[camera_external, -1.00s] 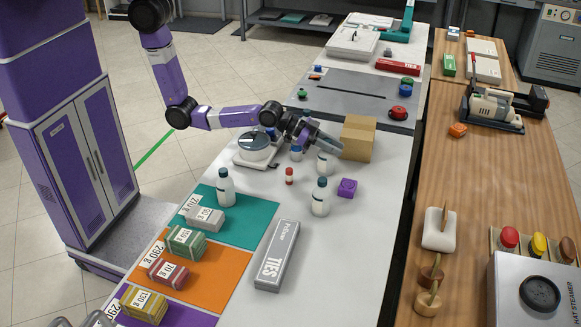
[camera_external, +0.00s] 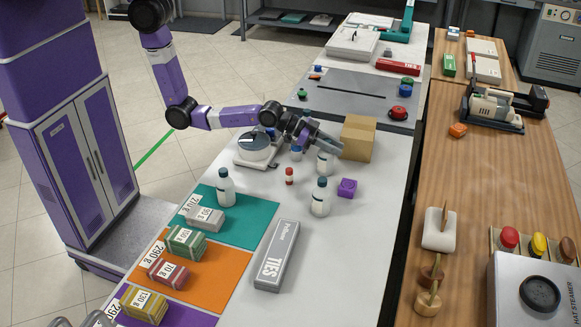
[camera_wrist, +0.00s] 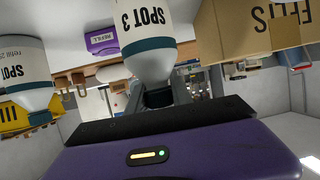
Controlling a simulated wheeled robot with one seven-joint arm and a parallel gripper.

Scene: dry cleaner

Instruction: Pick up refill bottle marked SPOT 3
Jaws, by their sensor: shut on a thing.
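The white refill bottle marked SPOT 3 (camera_wrist: 148,42) fills the upper middle of the wrist view, with its dark teal neck toward my gripper (camera_wrist: 165,95). My gripper is shut on it at the neck end. In the external view the bottle (camera_external: 326,165) shows below my gripper (camera_external: 322,142), on or just above the white table; I cannot tell which. A second white bottle (camera_wrist: 22,68) is at the left of the wrist view, its SPOT number not readable.
A cardboard box (camera_external: 358,138) stands just right of my gripper. Other white bottles (camera_external: 321,198) (camera_external: 226,188), a small red-capped bottle (camera_external: 290,176) and a purple block (camera_external: 347,188) stand in front.

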